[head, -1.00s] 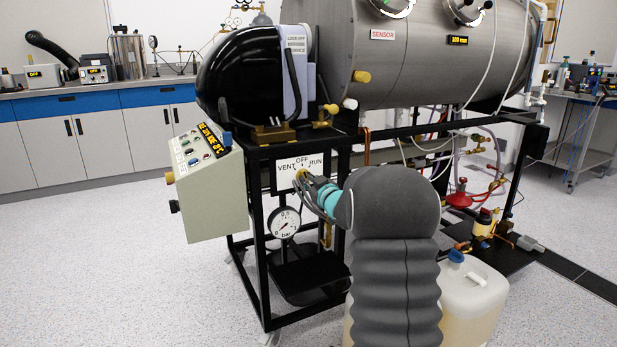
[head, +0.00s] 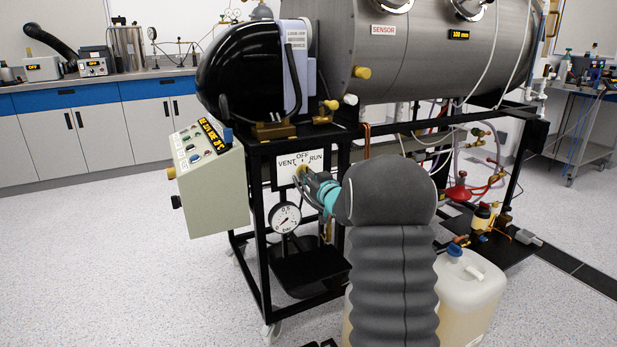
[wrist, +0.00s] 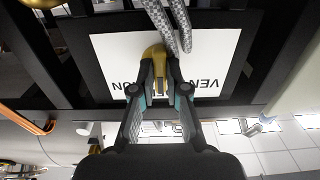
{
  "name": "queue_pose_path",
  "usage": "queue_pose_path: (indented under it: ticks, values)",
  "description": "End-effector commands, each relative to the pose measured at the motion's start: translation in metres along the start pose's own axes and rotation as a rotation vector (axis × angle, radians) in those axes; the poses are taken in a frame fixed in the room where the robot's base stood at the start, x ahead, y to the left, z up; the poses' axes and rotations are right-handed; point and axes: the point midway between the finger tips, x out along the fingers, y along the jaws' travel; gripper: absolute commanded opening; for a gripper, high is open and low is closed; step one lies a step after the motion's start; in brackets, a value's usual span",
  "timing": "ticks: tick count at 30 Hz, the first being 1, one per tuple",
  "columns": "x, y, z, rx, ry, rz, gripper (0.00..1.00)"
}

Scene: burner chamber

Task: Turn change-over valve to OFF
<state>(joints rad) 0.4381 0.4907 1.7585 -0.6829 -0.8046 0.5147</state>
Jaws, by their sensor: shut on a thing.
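The change-over valve is a brass handle (head: 299,171) in front of a white plate (head: 285,176) marked VENT, OFF and RUN, under the black burner end. In the wrist view the brass handle (wrist: 153,54) sits before the plate (wrist: 108,50), which appears upside down. My gripper (head: 305,177) reaches the handle from the front right. In the wrist view its fingers (wrist: 160,68) are shut on the handle's end. The fingers hide the OFF word there. Which mark the handle points at is hard to tell.
Braided hoses (wrist: 163,20) run close by the handle. A pressure gauge (head: 285,217) hangs just below the plate, inside a black frame (head: 256,215). A sloped control box (head: 208,190) stands at left and a plastic canister (head: 470,290) at right. The floor at left is clear.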

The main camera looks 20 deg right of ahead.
Motion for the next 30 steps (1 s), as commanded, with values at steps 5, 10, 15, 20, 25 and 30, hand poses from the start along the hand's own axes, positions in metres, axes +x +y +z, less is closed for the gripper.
queue_pose_path:
  ticks: [5, 10, 15, 20, 25, 30]
  values:
    - [0.0, 0.0, 0.0, 0.0, 0.0, 0.0, 0.33]
    - [0.0, 0.0, 0.0, -0.001, 0.0, 0.0, 0.39]
    - [-0.001, 0.0, 0.0, -0.001, 0.0, 0.0, 0.39]
    - [-0.015, 0.001, 0.0, -0.001, 0.0, 0.0, 0.39]
    - [-0.046, 0.001, -0.001, -0.001, 0.0, 0.002, 0.39]
    - [-0.08, 0.001, 0.0, -0.002, -0.001, 0.002, 0.39]
